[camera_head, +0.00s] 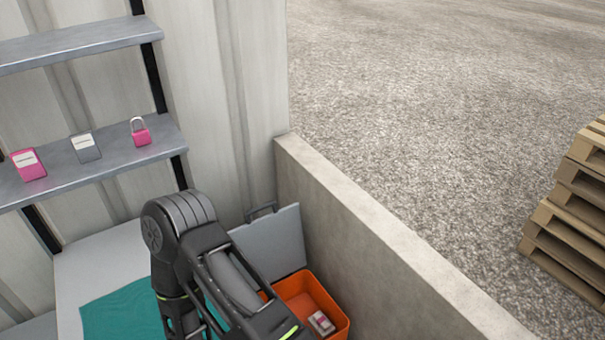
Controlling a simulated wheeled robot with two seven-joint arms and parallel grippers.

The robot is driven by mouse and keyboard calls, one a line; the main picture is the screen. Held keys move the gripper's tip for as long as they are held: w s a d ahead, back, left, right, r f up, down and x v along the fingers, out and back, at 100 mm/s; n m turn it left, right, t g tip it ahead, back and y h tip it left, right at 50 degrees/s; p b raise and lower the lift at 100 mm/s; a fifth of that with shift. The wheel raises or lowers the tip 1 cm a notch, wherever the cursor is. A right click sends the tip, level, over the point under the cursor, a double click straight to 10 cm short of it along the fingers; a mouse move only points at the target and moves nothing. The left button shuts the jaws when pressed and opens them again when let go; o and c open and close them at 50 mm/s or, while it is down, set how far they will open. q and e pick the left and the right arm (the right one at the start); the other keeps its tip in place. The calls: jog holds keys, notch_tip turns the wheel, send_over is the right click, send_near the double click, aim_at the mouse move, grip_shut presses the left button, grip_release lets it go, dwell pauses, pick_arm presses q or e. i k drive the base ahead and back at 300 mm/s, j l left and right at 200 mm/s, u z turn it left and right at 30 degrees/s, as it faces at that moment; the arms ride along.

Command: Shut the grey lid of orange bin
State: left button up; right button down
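The orange bin (339,325) stands at the bottom centre, against the low concrete wall, and its top is open. Its grey lid (283,241) is raised behind it, tilted back, with a dark handle at its top edge. A small white and pink item (321,322) lies inside the bin. One of my dark arms comes up from the bottom edge, bends at a joint left of the lid and goes back down. It hides the bin's left side and part of the lid. No gripper fingertips show in this view.
A low concrete wall (375,235) runs along the bin's right side. Grey shelves (100,165) at left hold a pink box, a grey box and a pink padlock. A teal mat (120,312) lies on a pale surface at lower left. Wooden pallets (570,225) are stacked at far right.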

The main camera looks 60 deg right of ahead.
aim_at(274, 243)
jog(key=k+l, duration=0.1)
jog(key=l, duration=0.85)
jog(key=k+l, duration=0.15)
jog(key=l, duration=0.3)
